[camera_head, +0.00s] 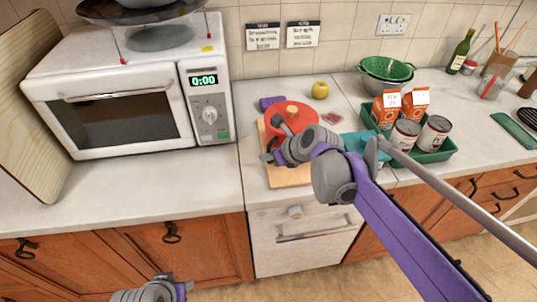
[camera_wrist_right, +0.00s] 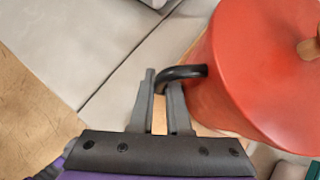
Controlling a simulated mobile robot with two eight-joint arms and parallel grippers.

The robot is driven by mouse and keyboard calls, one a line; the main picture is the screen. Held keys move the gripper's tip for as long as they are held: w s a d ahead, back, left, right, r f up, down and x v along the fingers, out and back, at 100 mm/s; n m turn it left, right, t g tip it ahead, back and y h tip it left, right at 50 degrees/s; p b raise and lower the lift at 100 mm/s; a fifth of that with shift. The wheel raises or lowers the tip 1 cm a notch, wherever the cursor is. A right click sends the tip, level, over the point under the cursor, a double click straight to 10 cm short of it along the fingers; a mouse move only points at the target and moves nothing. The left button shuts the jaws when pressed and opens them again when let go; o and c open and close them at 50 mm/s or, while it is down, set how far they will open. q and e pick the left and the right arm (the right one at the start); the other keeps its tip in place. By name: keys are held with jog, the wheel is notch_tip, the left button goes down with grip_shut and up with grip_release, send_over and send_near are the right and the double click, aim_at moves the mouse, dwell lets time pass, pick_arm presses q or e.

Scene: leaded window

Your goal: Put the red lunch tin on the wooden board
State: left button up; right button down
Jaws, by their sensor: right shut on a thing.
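The red lunch tin (camera_head: 290,118) is a round, lidded vessel with a wooden knob and a black side handle. In the head view it is over the wooden board (camera_head: 290,179), at the board's back part. The board's front part shows bare. In the right wrist view the tin (camera_wrist_right: 255,75) fills the right side. My right gripper (camera_head: 272,143) is shut on its black handle, which passes between the fingers (camera_wrist_right: 161,86). The arm hides part of the tin, and I cannot tell whether its base touches the board. My left gripper (camera_head: 178,283) is low at the bottom edge, its jaws unclear.
A white microwave (camera_head: 120,90) stands left. A purple item (camera_head: 271,103) and a yellow apple (camera_head: 320,90) lie behind the tin. A green tray (camera_head: 437,156) with cartons and cans stands right, beside a teal item (camera_head: 356,141). The counter between microwave and board is clear.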

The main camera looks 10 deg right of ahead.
jog(key=c, duration=0.9)
grip_release()
jog(key=shift+s+d+r, duration=0.1)
jog(key=shift+r, duration=0.15)
jog(key=v, duration=1.2)
jog(key=s+d+f+n+h, duration=0.1)
jog(key=s+f+n, duration=0.5)
jog(key=n, duration=0.3)
jog(key=s+d+f+n+g+h, duration=0.1)
jog(key=s+d+f+n+h, duration=0.1)
jog(key=s+f+n, duration=0.4)
jog(key=s+d+f+n+g+h+p, duration=0.1)
jog(key=s+d+f+n+h, duration=0.1)
jog(key=s+f+n, duration=0.5)
jog(key=shift+s+d+n, duration=0.1)
jog(key=shift+s+n, duration=0.25)
jog(key=shift+n, duration=0.8)
jog(key=shift+s+n, duration=0.35)
jog(key=shift+n, duration=0.75)
jog(key=shift+s+d+n, duration=0.1)
jog(key=shift+s+n, duration=0.25)
jog(key=shift+n, duration=0.8)
